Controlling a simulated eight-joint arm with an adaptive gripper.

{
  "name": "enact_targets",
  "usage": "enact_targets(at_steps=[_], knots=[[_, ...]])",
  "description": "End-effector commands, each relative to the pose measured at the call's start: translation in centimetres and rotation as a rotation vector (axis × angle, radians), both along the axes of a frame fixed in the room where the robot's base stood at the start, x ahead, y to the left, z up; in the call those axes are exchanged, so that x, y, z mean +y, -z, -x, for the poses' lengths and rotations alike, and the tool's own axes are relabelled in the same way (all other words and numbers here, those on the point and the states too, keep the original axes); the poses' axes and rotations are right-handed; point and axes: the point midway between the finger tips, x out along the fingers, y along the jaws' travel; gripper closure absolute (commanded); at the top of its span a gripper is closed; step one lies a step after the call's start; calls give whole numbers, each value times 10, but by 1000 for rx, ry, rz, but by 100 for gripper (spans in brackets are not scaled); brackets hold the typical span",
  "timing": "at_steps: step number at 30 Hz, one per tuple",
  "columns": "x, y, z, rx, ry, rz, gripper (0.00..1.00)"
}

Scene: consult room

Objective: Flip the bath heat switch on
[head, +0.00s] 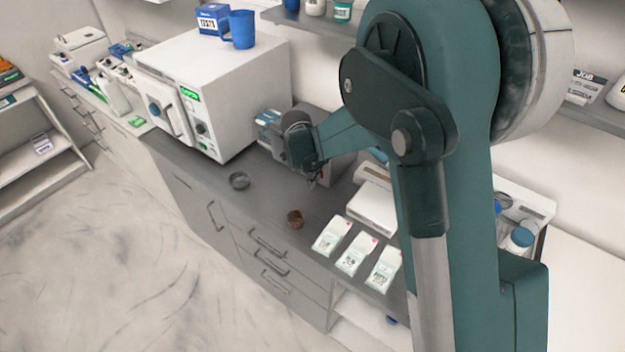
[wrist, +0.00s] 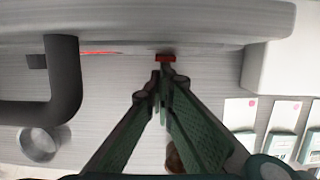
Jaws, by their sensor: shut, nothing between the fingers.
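The bath (head: 337,172) is a grey box on the dark counter, mostly hidden behind my arm in the head view. In the wrist view its pale grey body (wrist: 130,22) fills the top of the picture. A small red switch (wrist: 166,57) shows at its lower front edge, and I cannot tell whether it is on or off. My gripper (wrist: 161,76) is shut and empty, with its fingertips just below the switch in the picture. I cannot tell whether they touch it. In the head view the gripper (head: 312,178) is small, in front of the bath.
A thick dark bent handle or tube (wrist: 65,90) is left of my fingers. A metal ring (head: 238,181) and a brown cup (head: 295,218) stand on the counter (head: 265,205). White packets (head: 355,254) and a white box (head: 374,208) lie right. A white oven (head: 225,75) stands left.

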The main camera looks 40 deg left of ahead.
Motion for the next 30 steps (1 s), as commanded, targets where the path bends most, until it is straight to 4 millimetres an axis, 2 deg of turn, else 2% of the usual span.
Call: enact_targets(at_steps=[1, 18, 30], knots=[[-1, -1, -6, -7, 3, 0, 100], [-2, -19, -9, -10, 5, -1, 100], [-2, -19, -9, -10, 6, -1, 100]])
